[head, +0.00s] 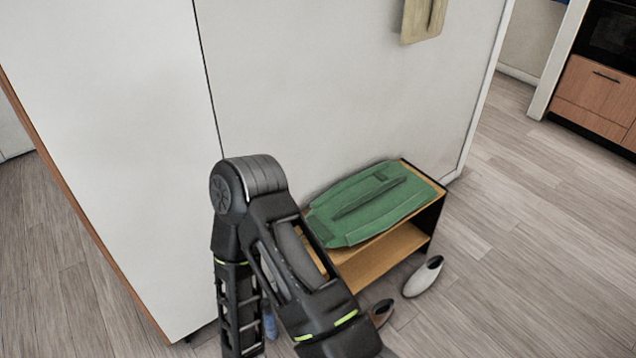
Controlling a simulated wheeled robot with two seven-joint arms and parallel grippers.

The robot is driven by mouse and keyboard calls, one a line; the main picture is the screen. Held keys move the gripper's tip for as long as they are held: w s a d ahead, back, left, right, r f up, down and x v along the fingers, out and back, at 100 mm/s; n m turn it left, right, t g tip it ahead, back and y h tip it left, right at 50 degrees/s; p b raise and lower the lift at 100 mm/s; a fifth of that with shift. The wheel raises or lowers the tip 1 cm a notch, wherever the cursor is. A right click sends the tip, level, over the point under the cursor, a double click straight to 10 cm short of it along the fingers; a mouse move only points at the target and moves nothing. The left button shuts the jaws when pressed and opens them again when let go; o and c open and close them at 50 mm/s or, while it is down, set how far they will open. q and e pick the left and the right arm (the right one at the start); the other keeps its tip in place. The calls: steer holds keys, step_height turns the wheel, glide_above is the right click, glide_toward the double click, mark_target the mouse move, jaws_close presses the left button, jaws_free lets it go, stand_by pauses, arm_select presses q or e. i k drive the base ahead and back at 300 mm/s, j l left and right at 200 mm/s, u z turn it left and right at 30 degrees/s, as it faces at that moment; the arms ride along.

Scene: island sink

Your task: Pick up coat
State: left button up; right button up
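A green coat (375,208) lies flat and folded on top of a low wooden bench (425,178) against the white wall. Its lower left part is close to my arm in the picture, which covers part of the bench. One of my arms is bent in the middle of the view, with its elbow up. Neither of my grippers shows in the head view.
A beige item (423,18) hangs on the wall above. Open wood floor lies right of the bench. Cabinets (597,95) stand far right.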

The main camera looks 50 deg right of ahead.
mark_target(362, 205)
steer(key=k+l+u, duration=0.1)
steer(key=l, duration=0.4)
steer(key=k+l+u, duration=0.15)
steer(key=l, duration=0.3)
steer(key=k+l+u, duration=0.1)
steer(key=l, duration=0.4)
steer(key=k+l+u, duration=0.15)
steer(key=l, duration=0.3)
steer(key=k+l+u, duration=0.1)
steer(key=l, duration=0.3)
steer(key=k+l+u, duration=0.15)
steer(key=k+l, duration=0.15)
steer(key=k+l+u, duration=0.1)
steer(key=l, duration=0.4)
steer(key=k+l, duration=0.25)
steer(key=l, duration=0.15)
steer(key=k+l, duration=0.3)
steer(key=i+l, duration=0.1)
steer(key=i, duration=0.4)
